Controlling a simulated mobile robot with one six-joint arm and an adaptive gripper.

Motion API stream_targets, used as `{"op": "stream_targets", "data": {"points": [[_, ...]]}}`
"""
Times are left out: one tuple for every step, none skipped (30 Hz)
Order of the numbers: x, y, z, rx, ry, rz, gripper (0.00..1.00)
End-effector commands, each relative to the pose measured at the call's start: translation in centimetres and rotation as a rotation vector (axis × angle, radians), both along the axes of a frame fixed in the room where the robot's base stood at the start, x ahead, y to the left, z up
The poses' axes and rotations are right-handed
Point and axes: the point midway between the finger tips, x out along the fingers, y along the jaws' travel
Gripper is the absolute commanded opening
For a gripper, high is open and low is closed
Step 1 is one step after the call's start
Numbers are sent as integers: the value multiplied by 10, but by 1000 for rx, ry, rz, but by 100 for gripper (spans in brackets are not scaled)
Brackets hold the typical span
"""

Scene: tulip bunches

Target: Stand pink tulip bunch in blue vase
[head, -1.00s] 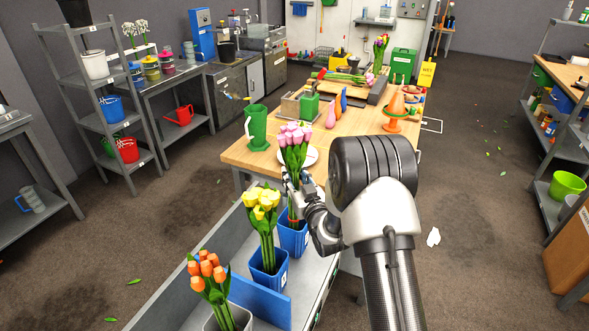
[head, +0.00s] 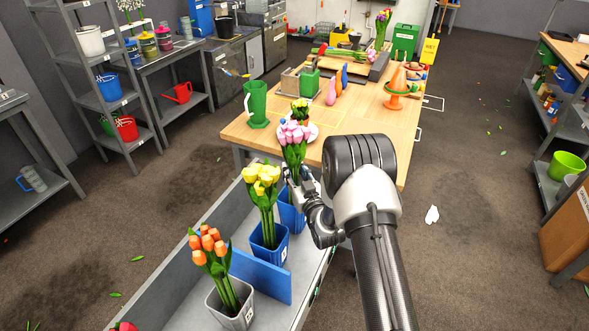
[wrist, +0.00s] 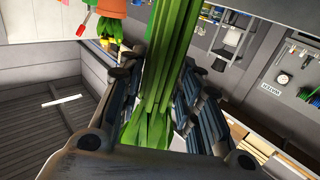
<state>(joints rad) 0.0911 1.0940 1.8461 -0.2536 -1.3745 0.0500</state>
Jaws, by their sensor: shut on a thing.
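The pink tulip bunch (head: 295,131) stands upright in my gripper (head: 297,178), which is shut around its green stems. The stems (wrist: 168,75) also show between the fingers in the wrist view. A blue bucket (head: 290,218) is right below the gripper in the grey trolley; whether the stem ends are inside it is hidden. A slim blue vase-like object (head: 344,75) stands on the wooden table beyond, beside a pink one (head: 331,93) and an orange one. The gripper is well in front of it.
Yellow tulips (head: 262,178) stand in another blue bucket (head: 268,250), and orange tulips (head: 209,245) in a grey one. The table's right front is mostly clear.

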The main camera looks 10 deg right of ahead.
Motion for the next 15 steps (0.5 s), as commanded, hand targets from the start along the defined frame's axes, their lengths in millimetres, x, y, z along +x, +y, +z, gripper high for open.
{"op": "stream_targets", "data": {"points": [[1,0,1,-1,-3,0,0],[1,0,1,-1,-3,0,0],[1,0,1,-1,-3,0,0],[1,0,1,-1,-3,0,0],[1,0,1,0,-3,0,0],[1,0,1,-1,-3,0,0],[1,0,1,0,-3,0,0],[1,0,1,0,-3,0,0],[1,0,1,0,-3,0,0],[1,0,1,0,-3,0,0],[1,0,0,0,-3,0,0],[1,0,0,0,-3,0,0],[0,0,-1,0,-3,0,0],[0,0,-2,0,-3,0,0],[1,0,-3,0,-3,0,0]]}}
